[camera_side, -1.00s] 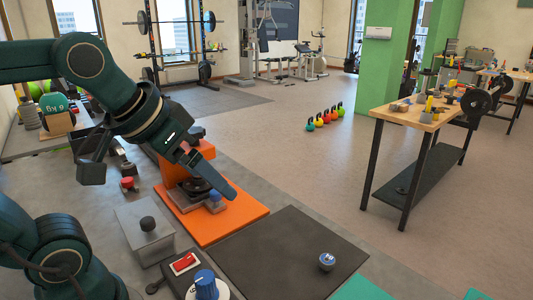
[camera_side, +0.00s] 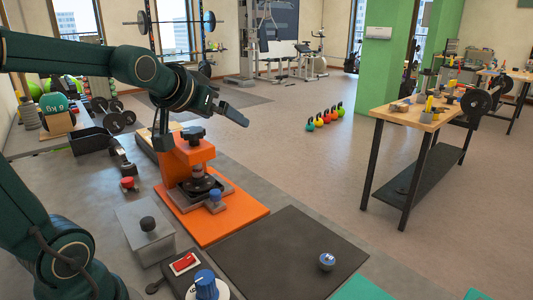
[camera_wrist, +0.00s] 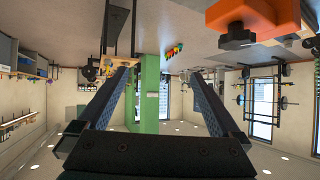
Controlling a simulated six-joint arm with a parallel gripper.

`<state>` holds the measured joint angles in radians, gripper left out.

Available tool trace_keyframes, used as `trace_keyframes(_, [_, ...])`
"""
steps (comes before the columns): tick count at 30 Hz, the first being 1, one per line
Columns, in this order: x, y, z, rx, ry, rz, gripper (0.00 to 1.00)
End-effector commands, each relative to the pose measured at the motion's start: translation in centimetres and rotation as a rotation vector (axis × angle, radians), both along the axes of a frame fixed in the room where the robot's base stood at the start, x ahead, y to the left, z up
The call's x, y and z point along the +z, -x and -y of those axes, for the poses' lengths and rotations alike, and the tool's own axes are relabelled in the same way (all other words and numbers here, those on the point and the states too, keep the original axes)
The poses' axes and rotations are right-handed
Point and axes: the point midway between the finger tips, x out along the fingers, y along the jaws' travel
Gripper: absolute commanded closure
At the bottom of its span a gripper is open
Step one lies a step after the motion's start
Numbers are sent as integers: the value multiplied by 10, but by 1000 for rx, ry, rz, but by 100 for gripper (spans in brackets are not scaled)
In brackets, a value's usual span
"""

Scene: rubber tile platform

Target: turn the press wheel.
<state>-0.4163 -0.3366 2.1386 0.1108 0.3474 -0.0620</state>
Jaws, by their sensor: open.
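The orange press (camera_side: 188,158) stands on an orange base plate in the side view. Its black wheel (camera_side: 193,134) sits on top and is uncovered. My gripper (camera_side: 238,114) is above and to the right of the wheel in the side view, apart from it, pointing right and slightly down. In the wrist view my gripper (camera_wrist: 162,76) has its two fingers spread with nothing between them. That view looks upside down, with the orange press (camera_wrist: 250,14) and its dark wheel (camera_wrist: 237,38) at the upper right, outside the fingers.
A grey box with a black knob (camera_side: 148,224), a red switch (camera_side: 184,262) and a blue dial (camera_side: 206,286) stand in front of the press. A dark mat (camera_side: 280,255) with a small blue-topped round item (camera_side: 327,262) lies to the right. Air around my gripper is clear.

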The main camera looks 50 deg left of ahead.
Motion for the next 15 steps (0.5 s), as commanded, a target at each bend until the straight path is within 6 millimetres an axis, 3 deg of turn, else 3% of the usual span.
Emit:
trace_keyframes(1, [-5,-5,-19,41,-17,35,0])
trace_keyframes(6, [-5,-14,-73,140,-100,196,0])
trace_keyframes(15, [0,6,-140,259,-237,464,0])
